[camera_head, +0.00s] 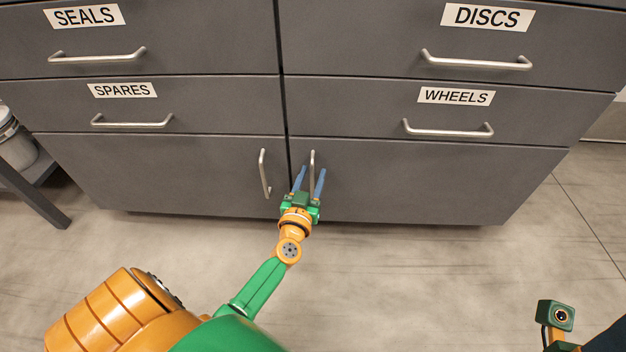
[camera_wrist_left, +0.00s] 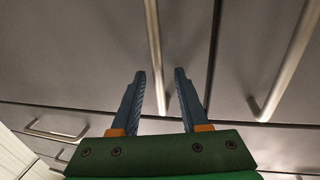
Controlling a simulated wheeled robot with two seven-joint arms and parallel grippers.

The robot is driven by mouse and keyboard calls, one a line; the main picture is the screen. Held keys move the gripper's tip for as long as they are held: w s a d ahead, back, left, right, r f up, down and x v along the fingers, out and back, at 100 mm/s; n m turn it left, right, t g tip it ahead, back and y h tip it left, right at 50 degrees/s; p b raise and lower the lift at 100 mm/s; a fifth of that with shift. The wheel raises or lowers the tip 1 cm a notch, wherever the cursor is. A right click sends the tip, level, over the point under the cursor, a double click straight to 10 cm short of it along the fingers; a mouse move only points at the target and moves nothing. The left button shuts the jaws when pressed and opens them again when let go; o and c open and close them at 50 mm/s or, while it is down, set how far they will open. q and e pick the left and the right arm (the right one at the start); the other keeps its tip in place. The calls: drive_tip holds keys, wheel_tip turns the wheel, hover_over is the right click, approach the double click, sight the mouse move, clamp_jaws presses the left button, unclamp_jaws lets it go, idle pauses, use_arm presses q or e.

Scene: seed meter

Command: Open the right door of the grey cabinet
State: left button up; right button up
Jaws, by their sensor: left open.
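The grey cabinet (camera_head: 215,107) fills the upper part of the head view. Its right door (camera_head: 430,180) is closed, below the WHEELS drawer. The right door's upright bar handle (camera_head: 312,160) is near the door's left edge. My left gripper (camera_head: 312,171) is open with one blue finger on each side of this handle. In the left wrist view, the right door's handle (camera_wrist_left: 154,50) runs down between the open fingers of the left gripper (camera_wrist_left: 160,72); I cannot tell whether they touch it. My right gripper's fingers are out of view.
The left door's handle (camera_head: 264,174) stands just left of my left gripper, across the door gap. Drawers with bar handles, including the WHEELS drawer handle (camera_head: 448,131), are above. The floor (camera_head: 440,270) before the right door looks clear. A dark-legged stand (camera_head: 35,190) is at left.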

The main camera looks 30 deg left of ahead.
use_arm(q)
clamp_jaws()
idle(1.4)
